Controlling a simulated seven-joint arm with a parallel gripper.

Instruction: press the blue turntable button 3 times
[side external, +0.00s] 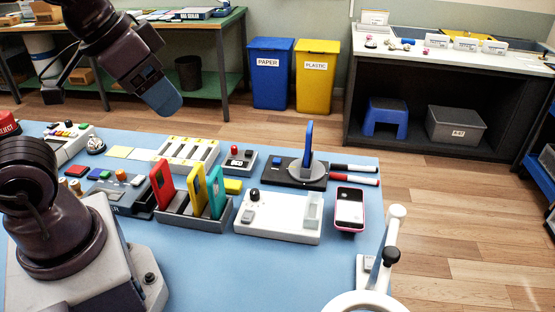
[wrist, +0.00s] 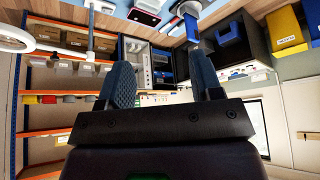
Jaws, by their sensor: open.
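The turntable (side external: 307,171) is a grey disc on a black base on the blue-topped table, with a blue upright slab (side external: 309,138) standing on it. A small blue button (side external: 278,161) sits at the left end of the base. My gripper (side external: 162,98) is high above the table's back left part, left of the turntable and well apart from the button. In the wrist view my gripper (wrist: 163,82) shows two blue-grey fingers spread apart with nothing between them. The blue slab (wrist: 192,28) shows near the top there; I cannot make out the button.
Red, yellow and teal upright slabs (side external: 190,187) stand in a grey rack left of the turntable. A white device (side external: 279,218) lies in front, with a pink-edged phone (side external: 349,210) beside it. Two markers (side external: 352,174) lie right of the base. A red-button box (side external: 238,160) is left.

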